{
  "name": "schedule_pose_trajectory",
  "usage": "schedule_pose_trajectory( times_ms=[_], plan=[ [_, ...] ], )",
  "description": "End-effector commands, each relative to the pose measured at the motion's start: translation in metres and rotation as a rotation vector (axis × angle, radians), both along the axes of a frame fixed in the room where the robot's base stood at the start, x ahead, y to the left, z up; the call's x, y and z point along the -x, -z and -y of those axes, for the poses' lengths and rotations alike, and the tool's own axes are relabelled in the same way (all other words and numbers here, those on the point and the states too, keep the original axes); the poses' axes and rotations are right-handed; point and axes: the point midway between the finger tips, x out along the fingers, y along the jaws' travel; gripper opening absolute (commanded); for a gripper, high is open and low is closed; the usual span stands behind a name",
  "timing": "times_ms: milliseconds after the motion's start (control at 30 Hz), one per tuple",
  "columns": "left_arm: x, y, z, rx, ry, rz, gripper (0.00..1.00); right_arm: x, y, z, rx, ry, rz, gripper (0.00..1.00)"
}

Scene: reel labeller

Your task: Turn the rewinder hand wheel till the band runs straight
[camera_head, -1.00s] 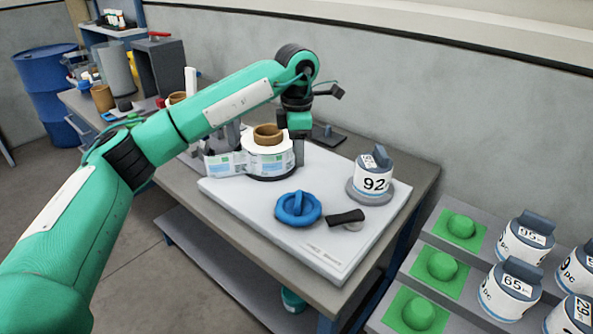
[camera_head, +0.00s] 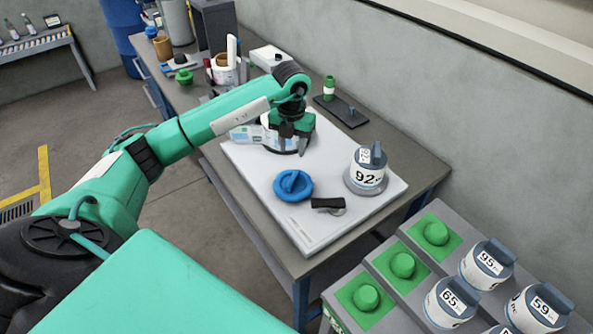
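The blue hand wheel (camera_head: 293,187), with a raised grip bar across it, lies on the white base plate (camera_head: 300,226) of the labeller. My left gripper (camera_head: 294,143) points down over the label reel (camera_head: 275,146), behind the wheel and apart from it. It hides much of the reel, and I cannot tell whether its fingers are open or shut. The printed label band (camera_head: 245,134) shows left of the reel; whether it runs straight is hard to tell. My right gripper is out of view.
A grey-topped unit marked 92 (camera_head: 367,170) stands right of the wheel, and a black handle (camera_head: 328,203) lies in front. A rack with green knobs (camera_head: 403,264) and numbered weights (camera_head: 487,265) stands front right. Jars and boxes crowd the table's far left.

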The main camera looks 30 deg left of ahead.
Motion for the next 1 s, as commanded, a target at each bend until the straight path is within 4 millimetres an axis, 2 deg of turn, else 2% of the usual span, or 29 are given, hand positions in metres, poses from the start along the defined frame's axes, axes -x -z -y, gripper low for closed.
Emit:
schedule_pose_trajectory(
  times_ms=[300,500,700,1000],
  plan=[
    [0.001,0.065,0.001,0.001,0.003,-0.005,0.38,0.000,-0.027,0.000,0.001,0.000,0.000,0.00],
    [0.001,0.099,0.001,0.002,0.003,-0.005,0.38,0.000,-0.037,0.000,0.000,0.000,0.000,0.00],
    [0.000,0.115,0.001,0.000,0.003,-0.002,0.38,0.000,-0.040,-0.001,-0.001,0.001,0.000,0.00],
    [0.000,0.117,0.001,0.000,0.004,-0.001,0.36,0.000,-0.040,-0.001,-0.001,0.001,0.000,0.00]
  ],
)
